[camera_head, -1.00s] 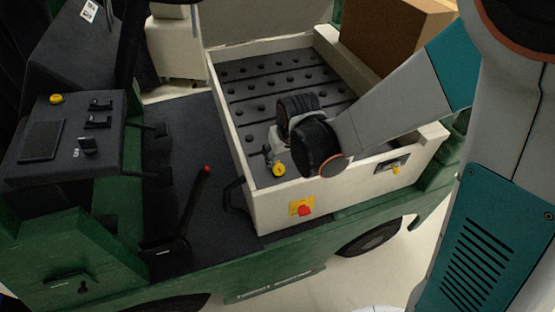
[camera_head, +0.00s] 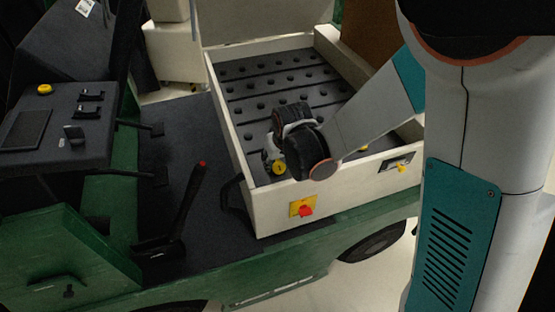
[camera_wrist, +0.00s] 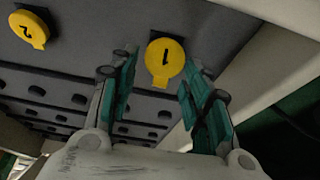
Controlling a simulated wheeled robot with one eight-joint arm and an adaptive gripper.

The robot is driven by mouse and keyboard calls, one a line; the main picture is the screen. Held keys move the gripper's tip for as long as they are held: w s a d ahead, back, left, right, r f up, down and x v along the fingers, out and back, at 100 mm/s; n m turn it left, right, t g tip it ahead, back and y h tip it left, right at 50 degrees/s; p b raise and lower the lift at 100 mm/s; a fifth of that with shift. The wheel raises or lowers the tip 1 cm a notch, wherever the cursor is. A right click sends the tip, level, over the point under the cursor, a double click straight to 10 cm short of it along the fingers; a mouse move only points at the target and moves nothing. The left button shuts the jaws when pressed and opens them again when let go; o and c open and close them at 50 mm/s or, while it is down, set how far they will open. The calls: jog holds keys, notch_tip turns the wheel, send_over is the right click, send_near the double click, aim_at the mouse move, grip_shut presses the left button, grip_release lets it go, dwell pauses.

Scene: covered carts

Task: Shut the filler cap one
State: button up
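Filler cap one (camera_wrist: 164,58) is a round yellow cap marked 1, with a short tab, in the upper middle of the wrist view. A dark rim shows behind its upper edge; I cannot tell if it is fully seated. In the head view cap one (camera_head: 279,168) is near the tray's left front corner. My gripper (camera_wrist: 158,74) is open, its teal fingers on either side of cap one, with gaps and nothing held. In the head view my gripper (camera_head: 271,152) is above and beside the cap, its fingers barely visible.
Yellow cap two (camera_wrist: 30,30) is to the left in the wrist view. A pale tray wall (camera_head: 345,192) carries a red knob (camera_head: 305,210) on a yellow plate. A black lever (camera_head: 185,210) and a control console (camera_head: 60,125) stand left. Several dark studs cover the tray floor.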

jog(key=c, duration=0.6)
jog(key=shift+o, duration=0.2)
jog(key=shift+w, duration=0.1)
jog(key=shift+w+a+f+g+h, duration=0.15)
jog(key=shift+w+f+g+h, duration=0.2)
jog(key=shift+g, duration=0.65)
jog(key=shift+w+a+f+g+h, duration=0.1)
jog(key=shift+w+f+g+h, duration=0.15)
jog(key=shift+g, duration=0.6)
jog(key=shift+w+f+g+h, duration=0.2)
jog(key=shift+g, duration=0.65)
jog(key=o, duration=1)
jog(key=shift+o, duration=0.2)
